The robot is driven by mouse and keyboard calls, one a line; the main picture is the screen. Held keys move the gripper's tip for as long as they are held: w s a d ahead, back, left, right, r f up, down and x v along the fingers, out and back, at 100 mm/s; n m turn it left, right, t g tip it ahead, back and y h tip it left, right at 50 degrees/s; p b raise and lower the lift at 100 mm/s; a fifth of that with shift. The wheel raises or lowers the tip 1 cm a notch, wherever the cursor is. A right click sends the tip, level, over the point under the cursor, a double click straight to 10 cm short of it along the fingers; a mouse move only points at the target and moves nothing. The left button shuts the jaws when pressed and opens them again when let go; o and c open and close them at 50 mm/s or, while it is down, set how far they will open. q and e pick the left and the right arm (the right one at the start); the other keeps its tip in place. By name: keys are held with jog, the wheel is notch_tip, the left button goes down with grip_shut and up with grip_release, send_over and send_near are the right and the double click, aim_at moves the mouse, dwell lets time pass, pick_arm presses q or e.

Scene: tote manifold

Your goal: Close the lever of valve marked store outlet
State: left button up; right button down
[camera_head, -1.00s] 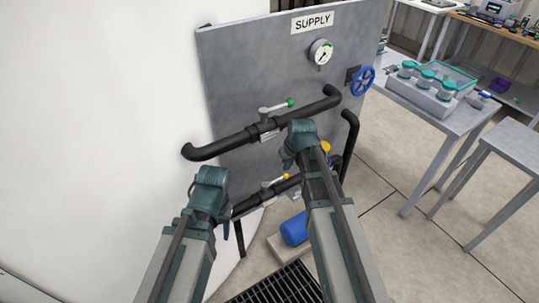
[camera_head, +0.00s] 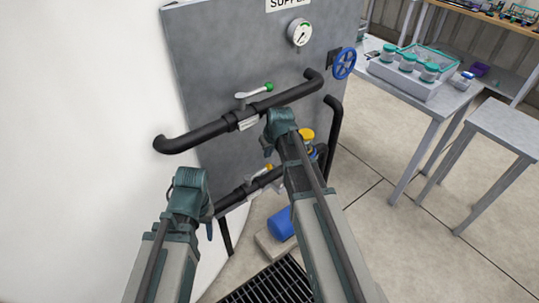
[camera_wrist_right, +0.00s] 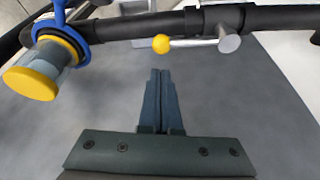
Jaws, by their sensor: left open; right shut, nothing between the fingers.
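Two lever valves sit on black pipes on a grey panel. The upper lever (camera_head: 253,92) has a green knob and lies roughly along its pipe; a small white label (camera_head: 248,123) beneath it is unreadable. The lower lever has a yellow knob (camera_head: 268,168); it also shows in the right wrist view (camera_wrist_right: 190,43), lying along the pipe. I cannot read which valve is the store outlet. My right gripper (camera_wrist_right: 161,74) is shut and empty, its tips just short of the yellow-knobbed lever, apart from it. My left gripper (camera_head: 209,226) is open, near the lower pipe's left end.
A gauge (camera_head: 300,32) and blue handwheel (camera_head: 342,63) are on the panel (camera_head: 215,65). A yellow-capped fitting (camera_wrist_right: 38,78) with a blue ring is beside the lower pipe. Tables (camera_head: 505,130) stand right; floor between is clear.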

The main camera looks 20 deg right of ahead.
aim_at(259, 173)
jog(key=b+x, duration=0.3)
jog(key=x, duration=0.1)
jog(key=shift+w+f, duration=0.15)
jog(key=shift+f, duration=0.2)
jog(key=shift+s+d+m, duration=0.1)
jog(key=shift+s+m, duration=0.25)
jog(key=shift+m, duration=0.05)
